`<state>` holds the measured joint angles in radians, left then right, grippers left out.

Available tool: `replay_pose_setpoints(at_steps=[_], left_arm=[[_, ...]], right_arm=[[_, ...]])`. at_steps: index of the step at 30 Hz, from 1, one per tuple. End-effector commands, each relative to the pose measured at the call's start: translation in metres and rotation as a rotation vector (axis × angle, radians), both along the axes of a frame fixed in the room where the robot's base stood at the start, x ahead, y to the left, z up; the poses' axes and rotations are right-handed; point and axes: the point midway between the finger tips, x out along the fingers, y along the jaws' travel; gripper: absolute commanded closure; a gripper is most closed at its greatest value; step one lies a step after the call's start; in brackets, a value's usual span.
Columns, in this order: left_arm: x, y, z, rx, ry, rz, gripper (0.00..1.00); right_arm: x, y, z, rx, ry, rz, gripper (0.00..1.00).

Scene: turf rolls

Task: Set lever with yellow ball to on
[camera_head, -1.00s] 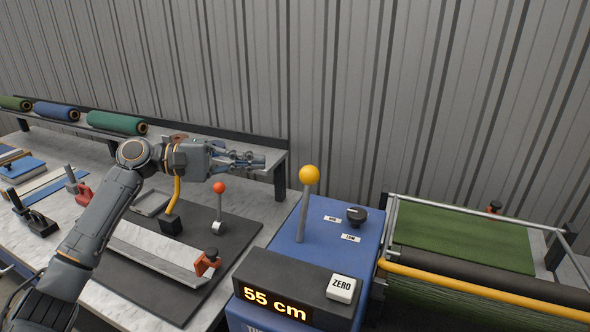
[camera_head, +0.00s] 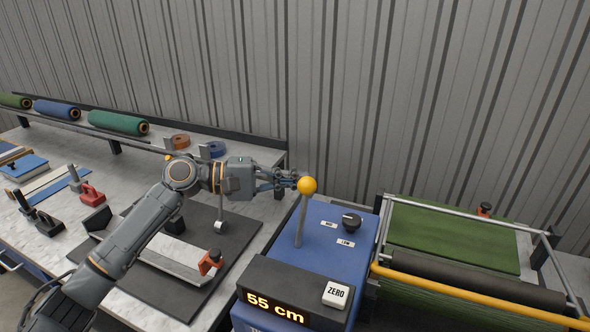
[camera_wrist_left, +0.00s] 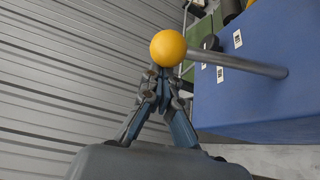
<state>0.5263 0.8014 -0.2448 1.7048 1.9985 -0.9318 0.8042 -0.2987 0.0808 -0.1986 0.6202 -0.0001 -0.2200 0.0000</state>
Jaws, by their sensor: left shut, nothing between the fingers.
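The lever's yellow ball (camera_head: 307,185) tops a grey rod (camera_head: 301,222) that rises from the blue machine box (camera_head: 336,225). The rod stands nearly upright, leaning slightly right at its top. My left gripper (camera_head: 293,181) is shut and empty, with its fingertips at the left side of the ball. In the left wrist view the yellow ball (camera_wrist_left: 168,48) is right at the closed fingertips (camera_wrist_left: 160,72); I cannot tell whether they touch. The rod (camera_wrist_left: 240,62) runs from the ball to the blue box. My right gripper is not in view.
A turf roller frame (camera_head: 460,220) stands to the right. Turf rolls (camera_head: 118,122) lie on the back shelf. Clamps (camera_head: 90,193) lie on the bench.

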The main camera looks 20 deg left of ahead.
Motion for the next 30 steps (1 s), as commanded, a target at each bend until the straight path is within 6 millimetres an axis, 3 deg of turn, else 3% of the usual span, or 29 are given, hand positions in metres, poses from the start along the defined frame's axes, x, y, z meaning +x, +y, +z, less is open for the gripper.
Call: replay_pose_setpoints(at_steps=[13, 30], left_arm=[[-0.002, 0.0, -0.001, 0.0, -0.008, -0.001, 1.0], [-0.02, 0.0, 0.003, -0.005, -0.146, -0.004, 1.0]], right_arm=[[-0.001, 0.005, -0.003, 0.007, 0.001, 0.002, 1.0], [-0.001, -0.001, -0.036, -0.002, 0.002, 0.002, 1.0]])
